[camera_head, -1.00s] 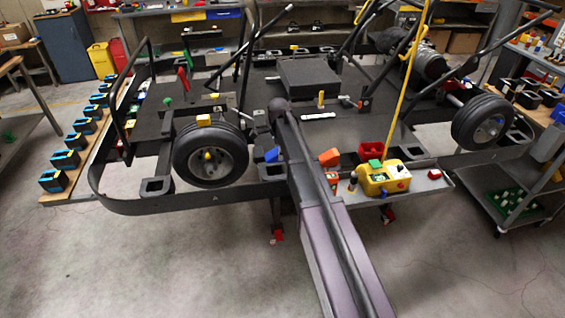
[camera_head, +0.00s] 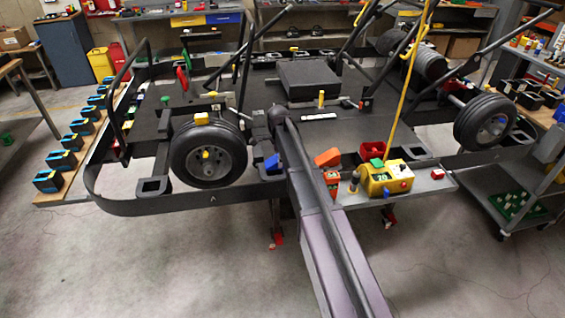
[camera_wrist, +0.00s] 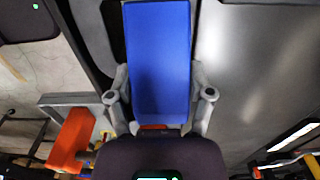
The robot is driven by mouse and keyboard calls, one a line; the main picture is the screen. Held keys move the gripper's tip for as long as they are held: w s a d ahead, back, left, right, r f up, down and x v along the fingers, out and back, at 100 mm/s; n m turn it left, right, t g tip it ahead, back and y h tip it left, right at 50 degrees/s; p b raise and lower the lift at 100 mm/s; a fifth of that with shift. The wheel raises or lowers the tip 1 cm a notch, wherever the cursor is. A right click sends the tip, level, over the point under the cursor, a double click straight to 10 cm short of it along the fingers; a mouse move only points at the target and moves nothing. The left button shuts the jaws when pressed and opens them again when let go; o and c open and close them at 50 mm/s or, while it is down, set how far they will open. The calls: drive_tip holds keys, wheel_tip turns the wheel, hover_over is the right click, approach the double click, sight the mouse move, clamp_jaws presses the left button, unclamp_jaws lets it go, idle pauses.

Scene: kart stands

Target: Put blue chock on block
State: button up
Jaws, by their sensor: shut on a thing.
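The blue chock (camera_head: 271,163) is at the front edge of the kart frame, left of my arm. In the wrist view, the blue chock (camera_wrist: 158,60) fills the space between the two fingers of my gripper (camera_wrist: 158,97), which is shut on it. In the head view my gripper is hard to make out below the end of my arm. A dark block with a square opening shows just at the chock; I cannot tell whether they touch. A similar dark block (camera_head: 153,186) is at the front left. An orange chock (camera_head: 328,158) stands right of my arm.
The kart's left wheel (camera_head: 208,153) is close to the left. A row of dark and blue items lies on a wooden board at the far left. The front floor is clear.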

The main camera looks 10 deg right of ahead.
drive_tip(key=shift+f, duration=0.15)
drive_tip(key=o, duration=1.3)
drive_tip(key=shift+c, duration=0.2)
wheel_tip(320, 180, up, 12)
drive_tip(key=p, duration=1.2)
drive_tip(key=shift+r, duration=0.2)
